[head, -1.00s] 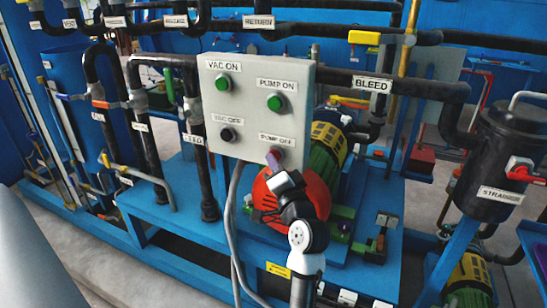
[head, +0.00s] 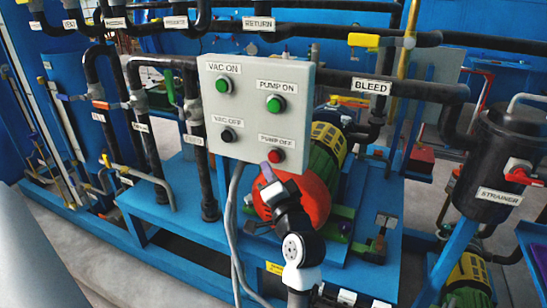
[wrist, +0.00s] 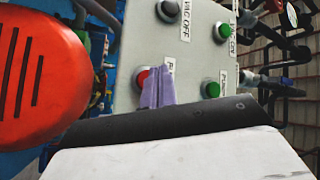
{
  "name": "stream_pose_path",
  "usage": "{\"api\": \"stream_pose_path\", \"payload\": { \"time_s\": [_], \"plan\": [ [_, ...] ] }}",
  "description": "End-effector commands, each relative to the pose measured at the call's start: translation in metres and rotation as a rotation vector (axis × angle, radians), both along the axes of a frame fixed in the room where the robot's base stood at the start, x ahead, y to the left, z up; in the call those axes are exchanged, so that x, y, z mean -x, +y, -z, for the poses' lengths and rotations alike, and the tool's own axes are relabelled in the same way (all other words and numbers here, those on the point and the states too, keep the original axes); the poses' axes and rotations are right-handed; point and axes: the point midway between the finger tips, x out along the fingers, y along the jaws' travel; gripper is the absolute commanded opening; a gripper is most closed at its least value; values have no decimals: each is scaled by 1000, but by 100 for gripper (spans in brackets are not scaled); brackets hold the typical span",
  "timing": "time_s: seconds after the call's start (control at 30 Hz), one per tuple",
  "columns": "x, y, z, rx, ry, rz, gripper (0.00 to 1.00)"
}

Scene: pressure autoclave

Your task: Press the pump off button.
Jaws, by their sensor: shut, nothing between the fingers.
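The red pump off button (head: 276,156) is at the lower right of the grey control box (head: 241,138), under a PUMP OFF label. In the wrist view the red button (wrist: 142,77) is partly hidden behind my purple fingers. My gripper (head: 265,170) is shut and empty, its fingertips just below and left of the button in the head view. In the wrist view my gripper (wrist: 158,78) overlaps the button's right side. A gap shows in the head view, but its depth and any contact with the box cannot be told.
On the same box are the green PUMP ON button (head: 275,103), the green VAC ON button (head: 222,84) and the black VAC OFF button (head: 228,135). A red round pump cover (head: 312,197) sits close behind my gripper. Grey cables (head: 233,220) hang below the box.

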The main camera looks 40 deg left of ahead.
Motion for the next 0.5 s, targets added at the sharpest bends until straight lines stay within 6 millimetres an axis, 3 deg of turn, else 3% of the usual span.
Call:
{"api": "stream_pose_path", "payload": {
  "time_s": [0.3,0.5],
  "plan": [
    [30,-7,-1,1,1,-2,0],
    [35,-8,0,-1,0,-1,0]
  ]
}}
